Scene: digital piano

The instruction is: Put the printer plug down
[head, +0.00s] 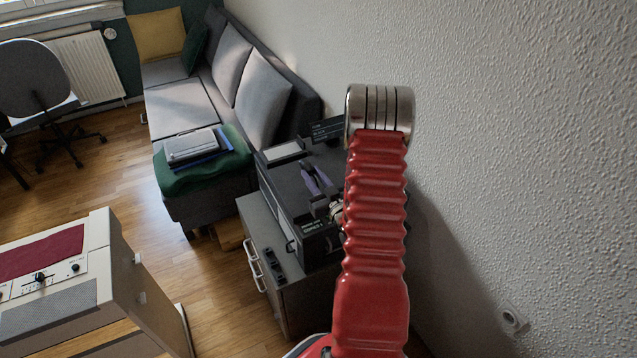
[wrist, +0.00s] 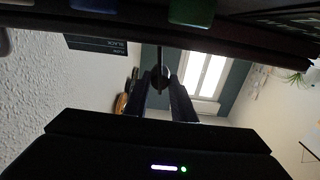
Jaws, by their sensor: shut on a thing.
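My gripper (wrist: 160,82) shows in the wrist view as two dark fingers closed in on a small dark thing, the printer plug (wrist: 160,76). The plug is poorly lit and its shape is hard to make out. In the head view my red ribbed arm stands in front and hides part of the area beside the black printer (head: 290,205), which sits on a grey cabinet (head: 291,290). I cannot tell from these frames whether the plug touches anything beneath it.
A small black strip-like object (head: 274,265) lies on the cabinet's front edge. A wall socket (head: 512,318) is at lower right. A sofa (head: 190,105) with a green blanket (head: 205,178) stands behind the cabinet. A beige instrument (head: 60,270) is at lower left. Wooden floor lies between.

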